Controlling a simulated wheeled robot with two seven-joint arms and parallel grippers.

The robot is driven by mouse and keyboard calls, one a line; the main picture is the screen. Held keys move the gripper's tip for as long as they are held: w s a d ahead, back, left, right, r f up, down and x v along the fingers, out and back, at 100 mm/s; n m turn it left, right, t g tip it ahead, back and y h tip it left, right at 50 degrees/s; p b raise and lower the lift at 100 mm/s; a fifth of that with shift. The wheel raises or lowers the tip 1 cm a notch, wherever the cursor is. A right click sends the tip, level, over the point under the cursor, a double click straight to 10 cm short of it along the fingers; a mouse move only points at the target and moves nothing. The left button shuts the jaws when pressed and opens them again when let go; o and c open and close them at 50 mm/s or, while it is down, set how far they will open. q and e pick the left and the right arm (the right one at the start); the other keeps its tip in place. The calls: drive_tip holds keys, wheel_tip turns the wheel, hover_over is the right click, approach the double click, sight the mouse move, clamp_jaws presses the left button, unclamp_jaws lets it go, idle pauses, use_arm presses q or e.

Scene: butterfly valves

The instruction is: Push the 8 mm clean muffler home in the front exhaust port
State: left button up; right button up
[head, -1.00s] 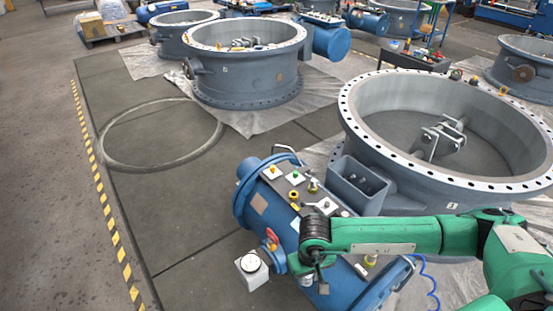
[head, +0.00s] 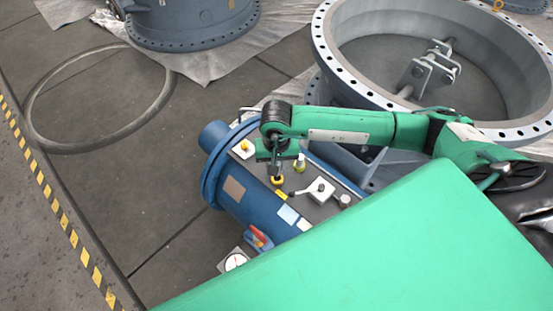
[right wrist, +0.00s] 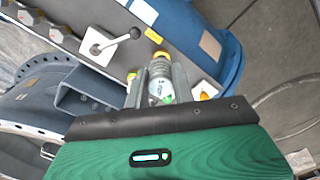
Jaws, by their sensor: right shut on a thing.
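The blue valve actuator (head: 232,205) lies on its side with a grey top panel carrying small fittings. My right gripper (head: 277,172) is over the panel, behind a yellow-ringed fitting (head: 278,180). The front exhaust port cannot be made out, and how far the muffler is seated is hidden. My left gripper is not in view.
A red handle (head: 258,237) and a gauge (head: 235,261) are lower. A large flanged valve ring (head: 325,60) stands behind.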

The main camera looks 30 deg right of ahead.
use_arm(q)
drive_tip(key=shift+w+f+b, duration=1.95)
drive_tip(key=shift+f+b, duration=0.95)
drive_tip(key=shift+b, duration=0.45)
use_arm(e)
drive_tip(key=shift+w+d+f+m+b, duration=0.55)
drive_tip(key=shift+w+f+m, duration=0.4)
drive_tip(key=shift+f, duration=0.9)
drive_tip(key=shift+w+d+f+m+b, duration=0.4)
drive_tip(key=shift+w+f+m+b, duration=0.4)
drive_tip(key=shift+f, duration=1)
drive_tip(key=shift+w+d+f+m+b, duration=0.5)
drive_tip(key=shift+w+f+m, duration=0.5)
drive_tip(key=shift+f, duration=0.85)
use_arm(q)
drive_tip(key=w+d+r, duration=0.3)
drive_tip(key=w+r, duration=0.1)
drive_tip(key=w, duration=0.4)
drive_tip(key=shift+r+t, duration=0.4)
use_arm(e)
drive_tip(key=shift+s+f, duration=0.15)
drive_tip(key=shift+f, duration=0.2)
use_arm(q)
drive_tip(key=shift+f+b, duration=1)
drive_tip(key=shift+b, duration=0.2)
use_arm(e)
drive_tip(key=shift+f, duration=0.2)
